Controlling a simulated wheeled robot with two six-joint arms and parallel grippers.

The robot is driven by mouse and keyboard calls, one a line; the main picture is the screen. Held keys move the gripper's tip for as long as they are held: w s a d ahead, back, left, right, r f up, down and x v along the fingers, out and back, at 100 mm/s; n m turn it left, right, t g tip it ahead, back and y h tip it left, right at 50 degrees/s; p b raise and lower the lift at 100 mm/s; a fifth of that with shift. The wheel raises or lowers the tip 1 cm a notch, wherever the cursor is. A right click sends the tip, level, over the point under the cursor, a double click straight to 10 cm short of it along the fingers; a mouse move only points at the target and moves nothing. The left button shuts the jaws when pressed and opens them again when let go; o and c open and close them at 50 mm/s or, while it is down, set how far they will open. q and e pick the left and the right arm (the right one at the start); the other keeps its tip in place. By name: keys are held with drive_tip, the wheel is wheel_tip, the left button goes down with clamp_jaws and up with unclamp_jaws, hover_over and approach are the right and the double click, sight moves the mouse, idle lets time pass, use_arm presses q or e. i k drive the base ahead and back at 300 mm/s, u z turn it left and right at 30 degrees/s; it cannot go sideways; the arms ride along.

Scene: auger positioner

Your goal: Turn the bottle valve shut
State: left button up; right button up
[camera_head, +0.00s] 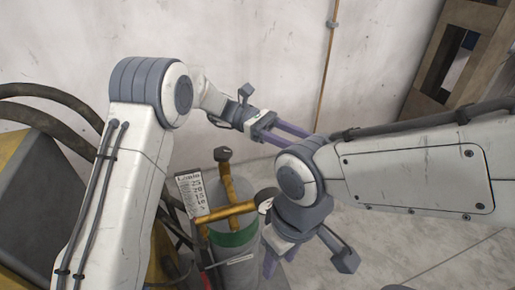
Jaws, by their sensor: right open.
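A grey gas bottle with a green band (235,239) stands low in the middle of the head view. Yellow fittings (226,212) cross in front of its top, and a yellow-and-dark knob (222,155) rises above it; which part turns the valve is not clear. My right gripper (280,260) points down just right of the bottle; it is open, with its purple fingers partly hidden by its own wrist. It appears apart from the yellow fittings. My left gripper (290,131) is above and behind the bottle, pointing right, its fingertips hidden behind my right arm.
A labelled card (190,190) hangs left of the bottle. A yellow and dark machine (40,195) with thick hoses (50,95) fills the left. A wooden cabinet (455,55) stands at the upper right. A pale wall (260,50) is behind; the floor (390,255) at right is clear.

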sight(223, 153)
drive_tip(key=z, duration=0.8)
drive_tip(key=k, duration=0.9)
drive_tip(key=u, duration=0.7)
drive_tip(key=i, duration=0.7)
drive_tip(key=u, duration=0.05)
